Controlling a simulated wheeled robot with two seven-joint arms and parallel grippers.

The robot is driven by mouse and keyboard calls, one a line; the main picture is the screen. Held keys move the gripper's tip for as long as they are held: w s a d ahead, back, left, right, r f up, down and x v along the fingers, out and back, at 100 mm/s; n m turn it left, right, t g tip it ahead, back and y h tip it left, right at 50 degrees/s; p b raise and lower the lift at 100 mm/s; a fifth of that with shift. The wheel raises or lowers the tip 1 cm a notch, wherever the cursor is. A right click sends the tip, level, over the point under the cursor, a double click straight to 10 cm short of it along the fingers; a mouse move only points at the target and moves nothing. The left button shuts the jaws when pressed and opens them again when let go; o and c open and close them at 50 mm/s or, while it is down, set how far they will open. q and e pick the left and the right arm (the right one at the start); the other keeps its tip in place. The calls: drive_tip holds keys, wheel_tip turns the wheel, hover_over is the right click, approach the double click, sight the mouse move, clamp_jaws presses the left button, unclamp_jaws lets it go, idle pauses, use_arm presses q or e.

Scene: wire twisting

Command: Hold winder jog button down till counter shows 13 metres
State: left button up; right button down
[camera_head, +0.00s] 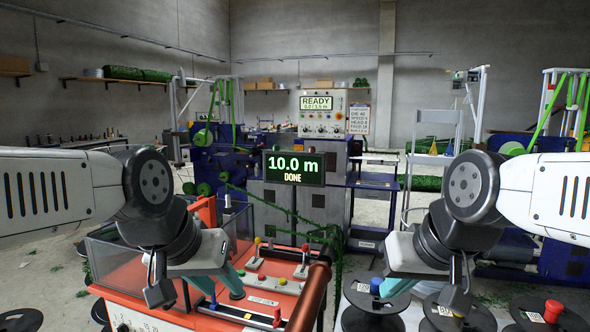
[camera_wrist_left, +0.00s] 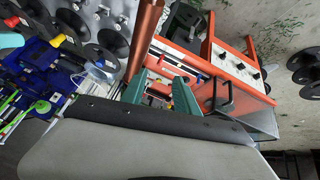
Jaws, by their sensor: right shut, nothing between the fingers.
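The counter display (camera_head: 293,167) reads "10.0 m" and "DONE" in the head view. The orange winder console (camera_head: 262,292) stands below it, with levers and small coloured knobs; a green knob (camera_head: 237,294) is close to my left gripper. I cannot tell which control is the jog button. My left gripper (camera_head: 215,279) hangs over the console's left part. Its teal fingers stand apart with nothing seen held; they also show in the left wrist view (camera_wrist_left: 160,92). My right gripper (camera_head: 396,288) is shut and empty, to the right of the console, above the black spools.
A copper-coloured roller (camera_head: 311,292) runs along the console's right edge. Black spools (camera_head: 459,315) stand at the front right, one with a red top (camera_head: 553,311). A cabinet behind bears a screen reading "READY" (camera_head: 317,102). A clear guard (camera_head: 135,256) stands on the console's left.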

use_arm(q)
drive_tip(key=shift+c, duration=0.5)
clamp_jaws()
idle(1.4)
